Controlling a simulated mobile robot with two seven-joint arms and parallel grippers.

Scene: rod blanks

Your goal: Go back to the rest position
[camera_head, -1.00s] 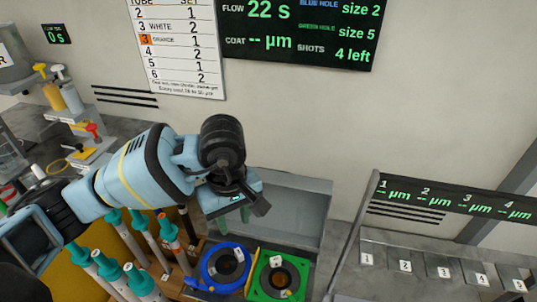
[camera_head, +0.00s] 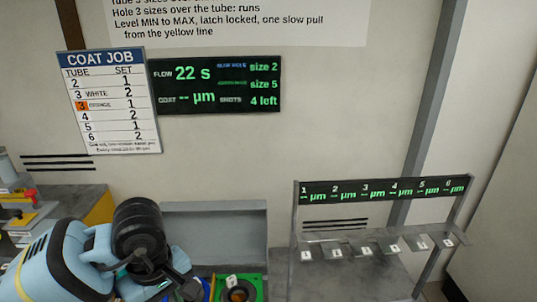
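My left arm comes in at the lower left, with its dark wrist joint near the picture's bottom edge. My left gripper (camera_head: 180,284) is at the bottom edge, partly cut off and hidden by the wrist, so its finger opening does not show. It is above and beside the green ring holder (camera_head: 250,283), which has a dark round hole and a white tag. A sliver of the blue ring holder (camera_head: 208,290) shows between the gripper and the green one. My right gripper is out of view.
A grey bin (camera_head: 225,225) stands behind the ring holders. To the right is a rack (camera_head: 385,240) with numbered slots under a display. A coat job chart (camera_head: 110,105) and a flow display (camera_head: 215,86) hang on the wall. Grey bench surface at the left (camera_head: 75,200) is partly clear.

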